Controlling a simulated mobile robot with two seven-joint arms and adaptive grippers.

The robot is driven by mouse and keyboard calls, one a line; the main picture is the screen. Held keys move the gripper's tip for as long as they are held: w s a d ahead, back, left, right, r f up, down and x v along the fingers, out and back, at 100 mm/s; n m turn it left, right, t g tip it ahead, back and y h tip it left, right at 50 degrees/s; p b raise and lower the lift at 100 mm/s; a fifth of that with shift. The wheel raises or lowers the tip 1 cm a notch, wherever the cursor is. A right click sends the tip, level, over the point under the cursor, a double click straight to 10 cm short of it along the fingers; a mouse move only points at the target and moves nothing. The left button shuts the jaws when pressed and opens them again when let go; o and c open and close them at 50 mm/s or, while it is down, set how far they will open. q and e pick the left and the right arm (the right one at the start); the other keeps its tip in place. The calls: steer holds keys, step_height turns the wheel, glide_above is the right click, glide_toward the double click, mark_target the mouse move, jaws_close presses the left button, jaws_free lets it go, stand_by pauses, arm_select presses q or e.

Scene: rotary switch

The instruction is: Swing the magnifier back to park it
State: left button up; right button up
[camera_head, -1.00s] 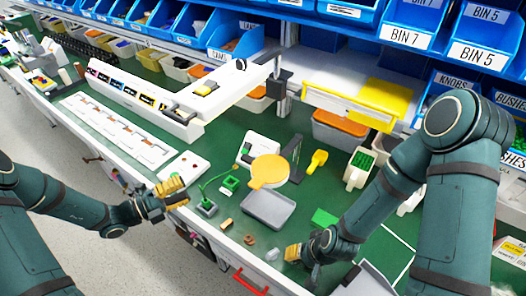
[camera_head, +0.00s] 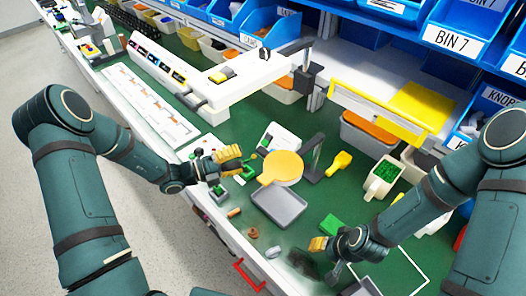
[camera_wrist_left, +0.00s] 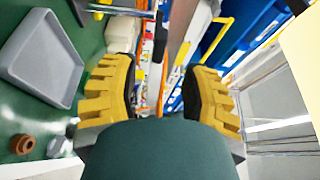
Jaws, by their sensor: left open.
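The magnifier appears to be the round orange-yellow disc with a short handle (camera_head: 284,167) beside a dark upright post (camera_head: 314,153), above the green bench top. My left gripper (camera_head: 243,160) is just left of the disc, close to its handle, with a small gap or overlap I cannot judge. Its yellow fingers are apart with nothing held between them, as the left wrist view (camera_wrist_left: 160,88) shows. A pale surface at that view's upper right cannot be identified. My right gripper (camera_head: 319,243) is low at the bench's front; its fingers are too small to read.
A grey tray (camera_head: 278,214) lies in front of the disc. A green stem on a small base stands beneath my left gripper. A yellow scoop-like thing (camera_head: 339,163), a green block (camera_head: 332,224) and small loose parts are nearby. Blue bins (camera_head: 459,35) line the back.

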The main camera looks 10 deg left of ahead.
mark_target(258, 153)
arm_select(q)
steer(key=x, duration=0.8)
steer(key=shift+a, duration=0.1)
jaws_close()
